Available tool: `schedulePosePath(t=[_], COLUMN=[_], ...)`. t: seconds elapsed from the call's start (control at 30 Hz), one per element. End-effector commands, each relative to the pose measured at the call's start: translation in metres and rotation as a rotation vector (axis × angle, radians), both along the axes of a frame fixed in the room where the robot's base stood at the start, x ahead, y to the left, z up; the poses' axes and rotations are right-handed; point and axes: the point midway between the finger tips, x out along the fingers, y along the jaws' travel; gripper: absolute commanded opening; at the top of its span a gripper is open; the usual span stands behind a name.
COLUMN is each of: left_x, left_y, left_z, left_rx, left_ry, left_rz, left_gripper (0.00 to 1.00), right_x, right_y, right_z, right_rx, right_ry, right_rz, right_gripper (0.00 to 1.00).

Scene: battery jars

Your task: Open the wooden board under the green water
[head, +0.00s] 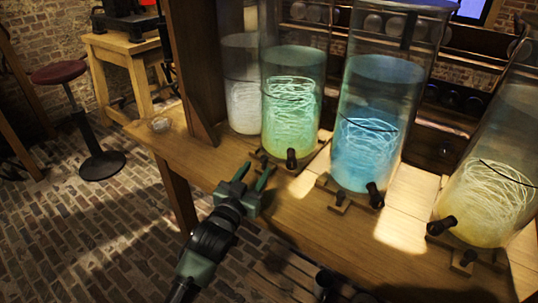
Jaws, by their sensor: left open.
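The jar of green water (288,118) stands on the wooden bench, left of the middle in the head view. A black tap (291,159) sticks out low on its front. A small wooden board with a dark knob (262,156) shows low under this jar, at the bench's front. My left gripper (257,170) is open and empty at the front edge of the bench, just in front of the board. Its fingers point at the board and partly cover that area. I cannot tell whether a finger touches it. My right gripper does not show.
Jars of blue water (363,140) and yellow water (485,205) stand to the right, with their own taps and boards. A paler jar (242,95) stands to the left. A small glass dish (160,125) sits at the bench's left end. A stool (60,72) stands on the open brick floor.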

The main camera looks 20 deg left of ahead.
Motion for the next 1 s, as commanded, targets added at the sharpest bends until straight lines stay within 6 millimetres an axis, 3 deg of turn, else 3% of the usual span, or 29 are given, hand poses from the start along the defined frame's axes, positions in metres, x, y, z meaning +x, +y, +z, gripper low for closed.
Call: schedulePosePath(t=[0.4,0.77,0.8,0.93,1.0], left_x=[0.061,0.069,0.069,0.069,0.069], left_y=[-0.006,-0.007,-0.007,-0.007,-0.007], left_z=[-0.001,0.000,0.000,0.000,0.000], left_rx=[-0.001,-0.001,-0.001,-0.001,-0.001], left_ry=[0.000,0.001,0.001,0.001,0.001], left_rz=[-0.001,-0.001,-0.001,-0.001,-0.001], left_gripper=[0.42,0.42,0.40,0.03,0.00], right_x=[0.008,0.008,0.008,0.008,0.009], right_y=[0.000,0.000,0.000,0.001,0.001], right_z=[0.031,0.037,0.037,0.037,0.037], right_rx=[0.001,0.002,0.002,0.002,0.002], right_ry=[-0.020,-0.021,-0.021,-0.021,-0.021], right_rz=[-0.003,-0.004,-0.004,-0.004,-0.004], right_gripper=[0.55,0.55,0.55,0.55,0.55])
